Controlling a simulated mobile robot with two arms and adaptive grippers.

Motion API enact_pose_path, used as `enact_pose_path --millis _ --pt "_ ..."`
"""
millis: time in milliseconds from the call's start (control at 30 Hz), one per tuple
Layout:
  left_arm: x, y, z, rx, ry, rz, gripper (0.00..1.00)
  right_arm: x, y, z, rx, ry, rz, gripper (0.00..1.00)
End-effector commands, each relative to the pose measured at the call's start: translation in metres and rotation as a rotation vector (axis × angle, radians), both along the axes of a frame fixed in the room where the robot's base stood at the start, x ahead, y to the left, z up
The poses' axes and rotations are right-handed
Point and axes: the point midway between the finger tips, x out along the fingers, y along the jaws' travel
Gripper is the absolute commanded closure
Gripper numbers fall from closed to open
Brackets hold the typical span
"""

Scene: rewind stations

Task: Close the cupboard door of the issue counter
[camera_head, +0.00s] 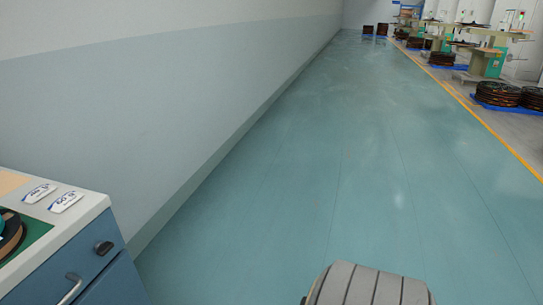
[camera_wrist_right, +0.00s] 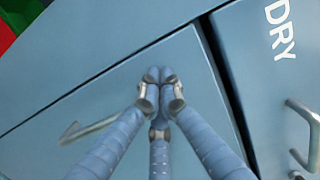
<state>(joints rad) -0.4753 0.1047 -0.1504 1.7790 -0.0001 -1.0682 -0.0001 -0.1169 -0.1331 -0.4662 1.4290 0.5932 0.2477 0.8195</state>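In the wrist view, a plain blue cupboard door (camera_wrist_right: 110,95) with a bar handle (camera_wrist_right: 90,129) fills the middle. A dark gap runs down its right edge, beside a blue panel (camera_wrist_right: 265,75) lettered DRY. My right gripper (camera_wrist_right: 160,80) is in front of the door, its fingertips together and nothing seen between them. I cannot tell whether the tips touch the door. In the head view, a counter with a white-edged top (camera_head: 85,222) and blue front (camera_head: 115,283) stands at the lower left. My left gripper is out of view.
A second handle (camera_wrist_right: 303,140) is at the right of the wrist view. Green floor (camera_head: 330,170) is clear; machines and reels (camera_head: 497,94) stand far right.

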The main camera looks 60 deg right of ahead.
Motion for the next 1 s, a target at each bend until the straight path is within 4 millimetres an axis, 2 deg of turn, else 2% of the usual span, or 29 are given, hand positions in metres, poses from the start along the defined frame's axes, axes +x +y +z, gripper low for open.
enact_pose_path --millis 233,367,800,1000 --pt "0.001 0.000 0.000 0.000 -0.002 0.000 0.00 0.003 0.000 0.006 0.004 -0.009 -0.001 1.00" --pt "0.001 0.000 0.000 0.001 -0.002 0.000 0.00 -0.006 -0.004 0.005 0.003 -0.009 -0.002 1.00" --pt "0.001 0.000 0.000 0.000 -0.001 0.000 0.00 -0.093 -0.031 0.001 0.001 -0.003 0.000 1.00" --pt "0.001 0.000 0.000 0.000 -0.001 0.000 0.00 -0.113 -0.038 0.001 0.001 -0.003 -0.001 1.00"
